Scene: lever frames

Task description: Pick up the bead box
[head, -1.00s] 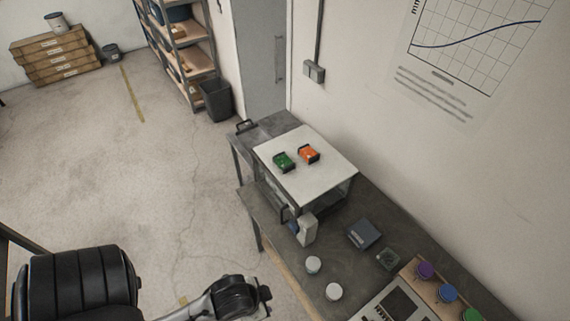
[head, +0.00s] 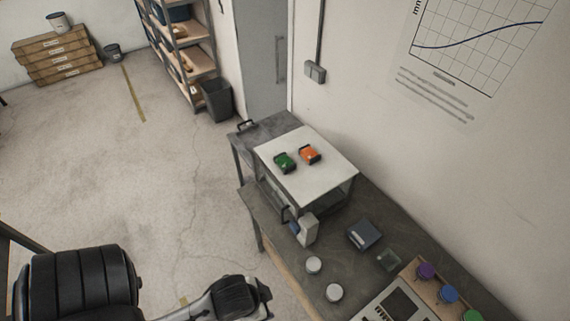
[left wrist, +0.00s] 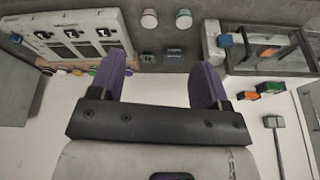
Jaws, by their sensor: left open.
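A small clear box (head: 388,259) with a greenish tint sits on the grey bench (head: 345,215) in the head view; it may be the bead box, but its contents are too small to tell. It seems to show in the left wrist view (left wrist: 147,59), next to a blue-grey box (left wrist: 173,57). That blue-grey box also shows in the head view (head: 364,234). My left gripper (left wrist: 160,62) is open, its purple fingers wide apart with nothing between them. The boxes appear beyond the fingertips, apart from them. In the head view only my left arm shows. My right gripper is not in view.
A control panel (head: 395,302) and a wooden rack with purple, blue and green knobs (head: 449,292) are at the right. A white-topped case (head: 320,170) carries green and orange blocks.

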